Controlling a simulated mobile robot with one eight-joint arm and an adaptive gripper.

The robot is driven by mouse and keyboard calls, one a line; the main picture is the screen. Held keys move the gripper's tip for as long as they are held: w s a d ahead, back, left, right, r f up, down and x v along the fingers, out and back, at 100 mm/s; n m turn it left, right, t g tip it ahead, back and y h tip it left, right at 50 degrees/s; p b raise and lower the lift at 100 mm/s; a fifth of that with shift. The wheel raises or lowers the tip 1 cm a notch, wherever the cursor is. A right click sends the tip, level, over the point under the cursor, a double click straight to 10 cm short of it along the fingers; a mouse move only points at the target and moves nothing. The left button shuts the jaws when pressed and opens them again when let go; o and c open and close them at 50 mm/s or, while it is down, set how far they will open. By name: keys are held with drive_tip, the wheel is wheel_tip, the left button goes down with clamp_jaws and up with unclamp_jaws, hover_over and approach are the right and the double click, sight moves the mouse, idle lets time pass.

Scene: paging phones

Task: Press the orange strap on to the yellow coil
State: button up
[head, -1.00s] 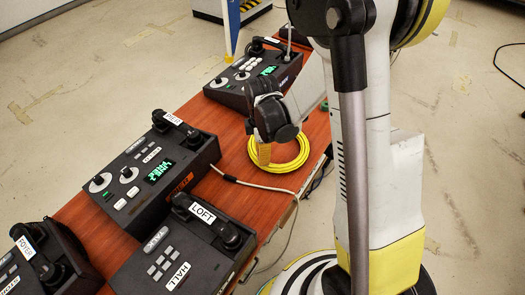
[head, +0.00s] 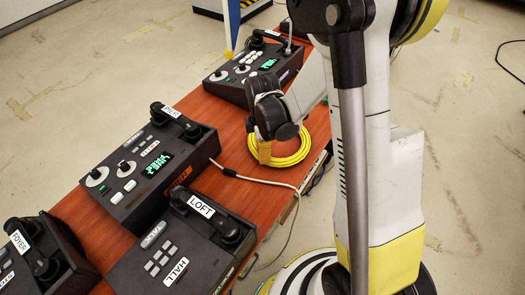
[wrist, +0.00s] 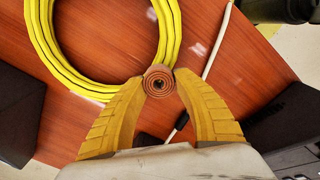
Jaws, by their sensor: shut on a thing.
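The yellow coil (head: 292,163) is a ring of cable lying flat on the red-brown table top near its right edge. In the wrist view the coil (wrist: 52,60) fills the upper left, and part of its ring is out of frame. My gripper (wrist: 160,78) has its yellow fingers closed on a small rolled orange strap (wrist: 158,82), seen end-on as a spiral. The strap overlaps the coil's lower right edge in that view; I cannot tell whether they touch. In the head view my gripper (head: 264,152) is over the coil's left side and the strap is hidden.
Black paging phones stand on the table: one (head: 140,170) left of the coil, one (head: 175,255) nearer the front and one (head: 250,75) behind it. A pale cable (head: 255,183) runs across the table right below the coil. Bare table (head: 215,115) shows left of my gripper.

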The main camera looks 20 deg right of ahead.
drive_tip(key=shift+f+b, duration=0.3)
drive_tip(key=shift+c, duration=0.3)
idle(0.4)
drive_tip(key=o, duration=1.5)
drive_tip(key=shift+c, duration=0.2)
drive_tip(key=shift+r+p, duration=2.35)
drive_tip(key=shift+r, duration=1.15)
